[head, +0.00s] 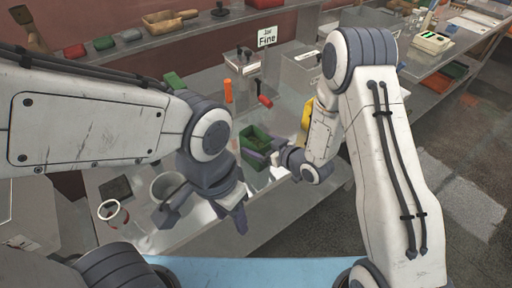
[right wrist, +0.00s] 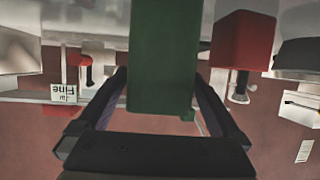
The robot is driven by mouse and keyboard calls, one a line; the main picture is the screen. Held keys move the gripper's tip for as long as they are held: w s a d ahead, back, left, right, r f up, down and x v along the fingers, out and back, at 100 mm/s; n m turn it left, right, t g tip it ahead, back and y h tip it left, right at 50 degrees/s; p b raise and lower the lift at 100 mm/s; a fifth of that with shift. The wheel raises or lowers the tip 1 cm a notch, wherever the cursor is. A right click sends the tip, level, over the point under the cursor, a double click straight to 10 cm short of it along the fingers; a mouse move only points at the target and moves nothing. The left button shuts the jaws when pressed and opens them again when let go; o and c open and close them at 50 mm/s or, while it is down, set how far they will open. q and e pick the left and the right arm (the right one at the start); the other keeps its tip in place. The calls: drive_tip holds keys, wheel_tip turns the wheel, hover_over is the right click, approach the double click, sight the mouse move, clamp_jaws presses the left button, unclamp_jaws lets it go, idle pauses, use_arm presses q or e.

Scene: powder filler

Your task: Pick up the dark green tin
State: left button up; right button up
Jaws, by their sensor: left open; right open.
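The dark green tin (head: 256,136) stands on the metal bench in the head view, with an open top and dark contents. My right gripper (head: 268,158) is open at its near side. In the right wrist view, the green tin (right wrist: 162,55) is between the two spread fingers of my right gripper (right wrist: 162,95); whether they touch it I cannot tell. My left gripper (head: 203,215) is open and empty, pointing down over the front of the bench, right of a pale pot.
The pale pot (head: 168,186) and a red-and-white ring (head: 113,212) are near my left gripper. A "Fine" sign (head: 267,36) stands behind, with orange (head: 228,91) and red (head: 264,95) handles before it. A yellow object (head: 306,112) is partly hidden by my right arm.

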drive_tip(key=shift+x, duration=1)
drive_tip(key=c, duration=1.4)
